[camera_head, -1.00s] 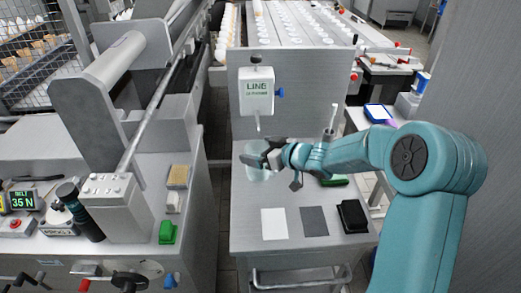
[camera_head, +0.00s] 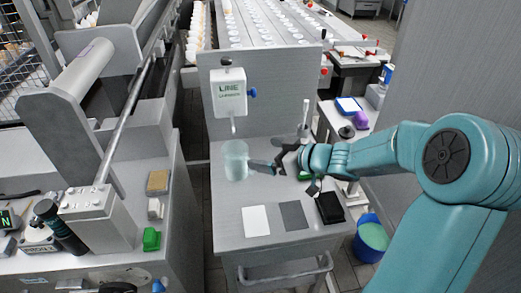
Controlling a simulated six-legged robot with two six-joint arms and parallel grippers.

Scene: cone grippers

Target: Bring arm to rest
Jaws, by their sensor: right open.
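My right arm, teal, reaches in from the right. Its dark right gripper (camera_head: 276,168) is open above the steel bench, just to the right of a pale, see-through beaker (camera_head: 236,160). A finger points left towards the beaker's side. I cannot tell whether it touches the glass. The beaker stands upright under the spout of the white LINE dispenser (camera_head: 228,93).
A white pad (camera_head: 256,221), a grey pad (camera_head: 294,215) and a black block (camera_head: 330,208) lie along the bench front. A blue bucket (camera_head: 370,238) stands on the floor at right. A machine with a green block (camera_head: 151,239) fills the left.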

